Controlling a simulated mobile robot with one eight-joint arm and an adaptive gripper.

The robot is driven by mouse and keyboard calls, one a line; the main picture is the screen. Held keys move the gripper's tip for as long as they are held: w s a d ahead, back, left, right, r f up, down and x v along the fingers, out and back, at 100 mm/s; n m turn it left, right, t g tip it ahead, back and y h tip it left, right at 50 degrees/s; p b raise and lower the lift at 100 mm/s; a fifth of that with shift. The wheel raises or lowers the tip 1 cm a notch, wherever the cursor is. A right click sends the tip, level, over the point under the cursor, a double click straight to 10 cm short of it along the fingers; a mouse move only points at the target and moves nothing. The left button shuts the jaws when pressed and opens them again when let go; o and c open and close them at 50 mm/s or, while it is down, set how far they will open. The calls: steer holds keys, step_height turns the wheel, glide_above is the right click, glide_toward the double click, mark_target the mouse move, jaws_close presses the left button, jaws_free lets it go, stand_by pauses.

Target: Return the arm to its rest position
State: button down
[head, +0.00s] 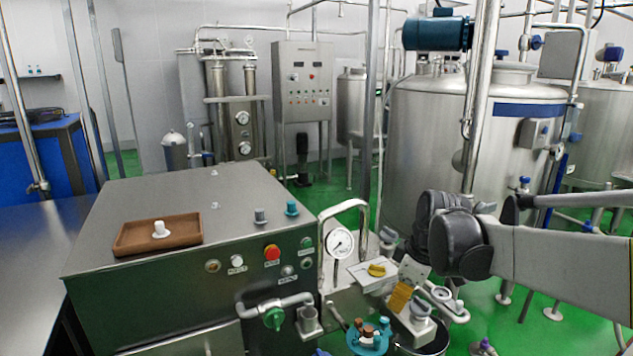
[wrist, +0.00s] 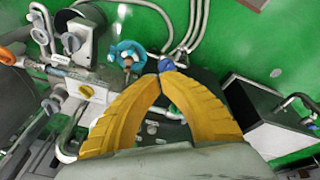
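My arm reaches in from the right of the head view, bent at a dark grey joint. My gripper (head: 398,298) hangs low in front of the pipework, to the right of the steel cabinet, with a yellow finger showing. In the wrist view the two yellow fingers of my gripper (wrist: 160,79) curve inward and their tips come together. Nothing shows held between them. A blue cap (wrist: 168,66) shows just beyond the tips; I cannot tell how far below it is.
The steel cabinet (head: 130,240) carries a brown tray (head: 125,241) with a white stopper-like piece (head: 161,229). A pressure gauge (head: 340,242), a yellow knob (head: 377,270) and a teal flange (head: 368,340) are close to my gripper. A large steel tank (head: 425,140) stands behind my arm.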

steer(key=s+d+m+t+h, duration=0.1)
steer(key=s+m+t, duration=0.3)
steer(key=s+m, duration=0.7)
steer(key=s, duration=1)
steer(key=shift+d+r+m+t+h, duration=0.3)
steer(key=shift+r+t+h, duration=0.1)
